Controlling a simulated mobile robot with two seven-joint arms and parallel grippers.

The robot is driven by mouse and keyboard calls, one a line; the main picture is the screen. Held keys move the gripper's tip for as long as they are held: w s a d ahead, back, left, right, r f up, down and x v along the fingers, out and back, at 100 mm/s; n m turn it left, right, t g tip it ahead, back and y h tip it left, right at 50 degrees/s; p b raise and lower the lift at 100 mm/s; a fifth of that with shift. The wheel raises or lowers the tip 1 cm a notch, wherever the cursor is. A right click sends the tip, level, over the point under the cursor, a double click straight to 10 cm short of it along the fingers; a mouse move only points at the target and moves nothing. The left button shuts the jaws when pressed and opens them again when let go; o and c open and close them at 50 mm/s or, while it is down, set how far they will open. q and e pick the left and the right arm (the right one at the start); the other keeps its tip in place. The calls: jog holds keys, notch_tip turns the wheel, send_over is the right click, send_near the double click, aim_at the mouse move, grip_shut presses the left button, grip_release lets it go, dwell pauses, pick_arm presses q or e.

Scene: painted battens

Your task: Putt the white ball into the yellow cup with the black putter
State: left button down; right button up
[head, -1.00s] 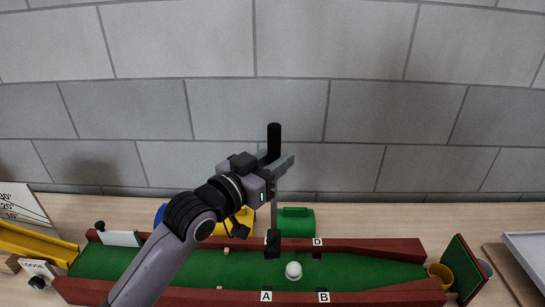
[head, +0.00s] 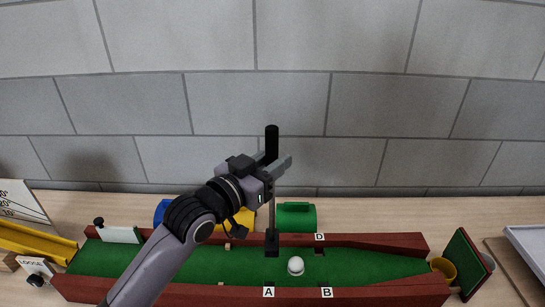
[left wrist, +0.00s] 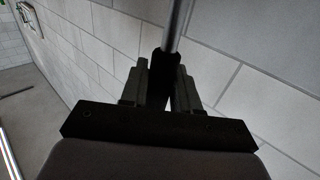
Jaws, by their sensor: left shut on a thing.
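My left gripper (head: 283,165) is shut on the putter's grip; the left wrist view also shows the putter (left wrist: 163,70) between the fingers. The yellow cup (head: 443,269) is at the lane's right end, in front of a green board. My right gripper is not in view.
Dark red battens (head: 380,241) line the lane's long sides. A yellow chute (head: 38,243) is at the left and a pale tray (head: 530,245) at the right.

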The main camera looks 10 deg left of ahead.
pick_arm(q)
notch_tip(320, 180, down, 9)
jog(key=b, duration=0.4)
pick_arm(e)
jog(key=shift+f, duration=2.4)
pick_arm(q)
jog(key=shift+d+r, duration=0.1)
jog(key=shift+d, duration=0.05)
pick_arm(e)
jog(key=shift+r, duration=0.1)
